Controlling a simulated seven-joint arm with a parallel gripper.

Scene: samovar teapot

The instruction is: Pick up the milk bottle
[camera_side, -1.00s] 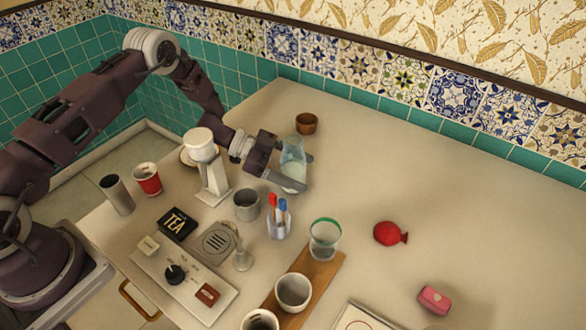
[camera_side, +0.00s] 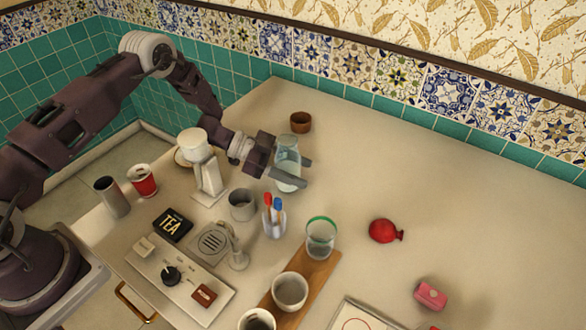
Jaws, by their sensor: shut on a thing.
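The milk bottle (camera_side: 287,148) is clear glass with pale milk low inside. It stands about upright towards the back of the counter, left of the middle of the picture. My gripper (camera_side: 305,172) reaches it from the left, with one finger on the far side and one on the near side. The fingers are shut on the bottle, and the near finger hides part of its lower body. I cannot tell whether its base touches the counter.
A small brown bowl (camera_side: 301,122) stands behind the bottle. A grey cup (camera_side: 242,205), a holder with brushes (camera_side: 274,222) and a white stand (camera_side: 208,178) are close on the near and left sides. The counter (camera_side: 400,170) to the right is mostly clear.

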